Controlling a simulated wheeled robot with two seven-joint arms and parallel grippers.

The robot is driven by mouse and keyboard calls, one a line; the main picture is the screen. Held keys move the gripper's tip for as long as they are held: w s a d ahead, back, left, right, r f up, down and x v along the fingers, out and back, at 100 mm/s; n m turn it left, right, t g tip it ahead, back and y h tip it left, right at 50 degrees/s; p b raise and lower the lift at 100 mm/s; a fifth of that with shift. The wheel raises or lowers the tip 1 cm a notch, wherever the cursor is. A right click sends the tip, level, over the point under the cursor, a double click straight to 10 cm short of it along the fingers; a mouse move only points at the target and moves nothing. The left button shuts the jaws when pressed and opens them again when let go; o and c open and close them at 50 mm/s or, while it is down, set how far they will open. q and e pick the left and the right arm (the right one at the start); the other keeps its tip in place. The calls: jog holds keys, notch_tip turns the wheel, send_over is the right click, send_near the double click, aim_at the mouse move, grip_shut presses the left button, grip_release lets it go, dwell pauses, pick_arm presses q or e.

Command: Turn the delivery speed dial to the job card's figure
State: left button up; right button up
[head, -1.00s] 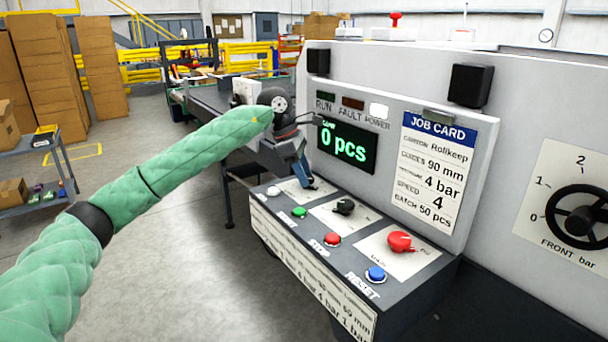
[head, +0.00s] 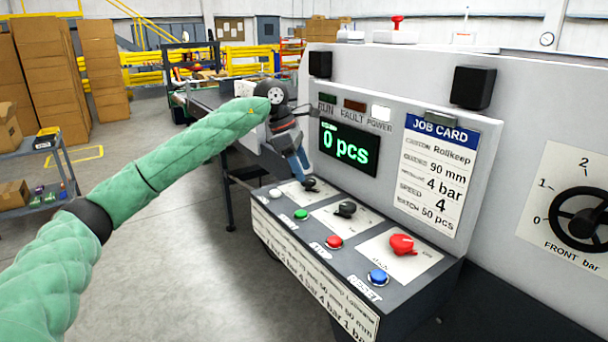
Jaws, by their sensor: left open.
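The job card (head: 440,175) hangs on the grey machine face and reads speed 4, pressure 4 bar, guides 90 mm and batch 50 pcs. A dark knob (head: 310,185) sits on the leftmost white plate of the sloping control panel. A black knob (head: 345,209) is on the middle plate and a red knob (head: 402,244) on the right plate. The plates' small labels are too blurred to tell which is delivery speed. My left gripper (head: 306,178) is open, pointing down at the leftmost knob and partly covering its plate. Contact cannot be told. My right gripper is out of view.
White, green, red and blue buttons line the panel's front edge, the blue one (head: 377,277) nearest me. The display (head: 350,147) reads 0 pcs. A FRONT bar handwheel (head: 582,217) is at the right. Open floor lies left of the panel.

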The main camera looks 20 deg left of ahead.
pick_arm(q)
jog(key=shift+v, duration=2.6)
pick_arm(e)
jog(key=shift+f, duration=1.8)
